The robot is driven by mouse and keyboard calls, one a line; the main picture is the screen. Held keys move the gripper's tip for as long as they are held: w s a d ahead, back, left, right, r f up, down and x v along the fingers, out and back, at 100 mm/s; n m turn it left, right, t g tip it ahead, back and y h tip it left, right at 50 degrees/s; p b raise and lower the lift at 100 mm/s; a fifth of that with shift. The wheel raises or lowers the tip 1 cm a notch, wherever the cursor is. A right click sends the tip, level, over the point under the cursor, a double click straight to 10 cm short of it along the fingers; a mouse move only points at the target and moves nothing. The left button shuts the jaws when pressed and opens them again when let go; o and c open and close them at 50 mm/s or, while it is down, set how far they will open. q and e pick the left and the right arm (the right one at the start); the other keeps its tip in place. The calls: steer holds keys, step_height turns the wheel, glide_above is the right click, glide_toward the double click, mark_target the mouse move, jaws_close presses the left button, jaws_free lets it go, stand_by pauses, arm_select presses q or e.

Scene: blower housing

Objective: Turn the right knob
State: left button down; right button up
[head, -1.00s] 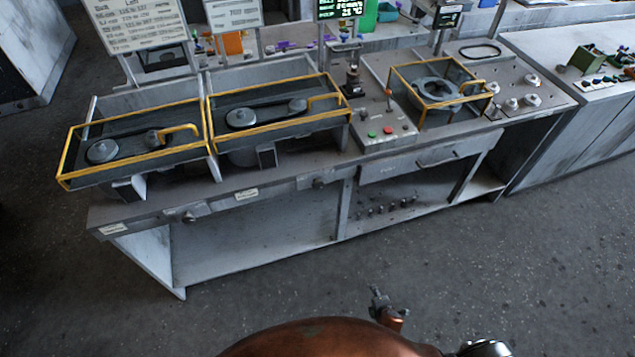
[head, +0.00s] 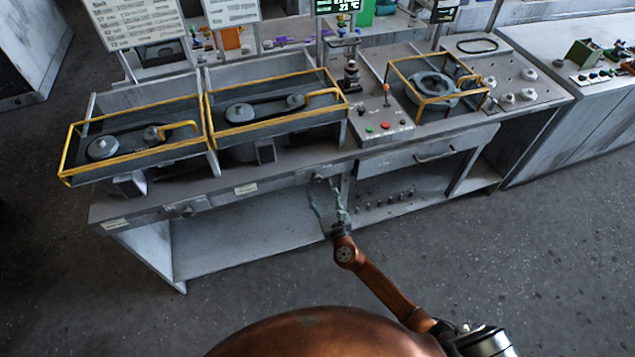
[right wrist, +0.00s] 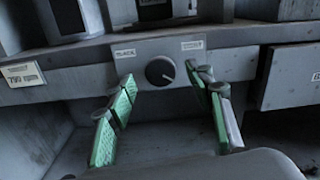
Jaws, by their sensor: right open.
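The right knob (head: 318,179) is on the front edge of the workbench (head: 270,185), below the second yellow-framed tray. In the right wrist view it is a round dark knob (right wrist: 160,71) with a pale pointer line, on a grey plate with small labels above it. My right gripper (head: 326,194) is open in front of the bench, just below the knob in the picture. In the right wrist view its green-padded fingers (right wrist: 161,88) are spread left and right of the knob, with no contact visible. My left gripper is not in view.
Another knob (head: 187,210) is farther left on the bench front. A drawer (head: 412,160) with a handle is to the right. Yellow-framed guards (head: 135,153) stand on top. The lower shelf (head: 250,232) is mostly bare, and the floor in front is clear.

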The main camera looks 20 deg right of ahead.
mark_target(318, 180)
steer(key=shift+w+f, duration=0.1)
steer(key=shift+w, duration=1.65)
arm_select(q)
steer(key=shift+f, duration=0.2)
arm_select(e)
steer(key=shift+c, duration=0.7)
steer(key=c, duration=1)
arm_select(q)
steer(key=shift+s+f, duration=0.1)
arm_select(e)
steer(key=shift+f+m+b, duration=0.1)
steer(key=shift+m+b, duration=1.1)
steer(key=shift+m, duration=0.3)
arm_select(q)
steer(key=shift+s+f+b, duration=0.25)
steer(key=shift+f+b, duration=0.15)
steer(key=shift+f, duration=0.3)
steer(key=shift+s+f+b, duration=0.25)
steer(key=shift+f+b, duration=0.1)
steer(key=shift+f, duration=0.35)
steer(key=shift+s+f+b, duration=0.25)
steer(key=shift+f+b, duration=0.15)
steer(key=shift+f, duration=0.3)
arm_select(e)
steer(key=shift+d+m, duration=0.1)
steer(key=shift+m, duration=2.1)
